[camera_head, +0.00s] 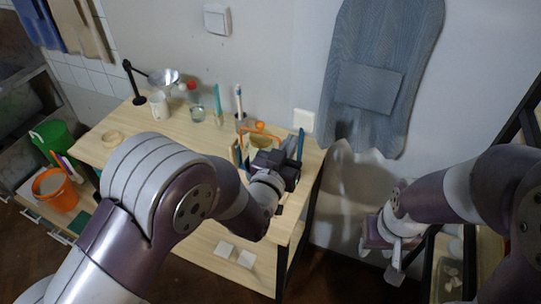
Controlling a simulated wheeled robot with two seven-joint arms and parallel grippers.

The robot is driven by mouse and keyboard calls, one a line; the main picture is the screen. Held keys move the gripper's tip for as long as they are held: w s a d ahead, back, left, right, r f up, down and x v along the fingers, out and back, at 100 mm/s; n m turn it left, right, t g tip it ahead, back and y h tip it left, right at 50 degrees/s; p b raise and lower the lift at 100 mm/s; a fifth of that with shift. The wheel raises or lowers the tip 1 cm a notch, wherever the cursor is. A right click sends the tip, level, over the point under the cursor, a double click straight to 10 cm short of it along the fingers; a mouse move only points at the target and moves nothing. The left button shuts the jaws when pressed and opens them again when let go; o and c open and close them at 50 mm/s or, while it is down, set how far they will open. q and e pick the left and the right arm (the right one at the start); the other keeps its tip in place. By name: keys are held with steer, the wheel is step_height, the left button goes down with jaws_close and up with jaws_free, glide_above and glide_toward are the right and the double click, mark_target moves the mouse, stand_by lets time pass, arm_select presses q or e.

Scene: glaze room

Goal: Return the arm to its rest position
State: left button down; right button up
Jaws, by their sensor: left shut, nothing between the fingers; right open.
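My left arm reaches in from the lower left across the wooden table (97,150). My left gripper (290,165) is at the table's right part, shut and with nothing visible in it; its fingertips are hard to make out against the items behind. My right arm comes in from the right edge. My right gripper (378,258) is open and empty, hanging to the right of the table, apart from it and in front of the wall.
A black lamp (136,85), a white mug (158,105), a glass (197,113) and a brush holder (241,121) stand along the table's back. An orange bucket (54,188) and green bucket (52,141) are at left. A grey apron (385,60) hangs behind. Shelving stands at right.

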arm_select(q)
steer(key=shift+w, duration=0.1)
stand_by(0.3)
steer(key=s+a+f+g+y, duration=0.35)
steer(key=s+f+g, duration=0.45)
steer(key=f+g, duration=0.3)
steer(key=s+a+r+n+g+y, duration=0.2)
steer(key=s+a+n+g, duration=0.1)
steer(key=s+a, duration=0.7)
steer(key=a+g, duration=0.1)
steer(key=a, duration=0.3)
steer(key=shift+s+r+g, duration=0.3)
steer(key=shift+s+g, duration=0.1)
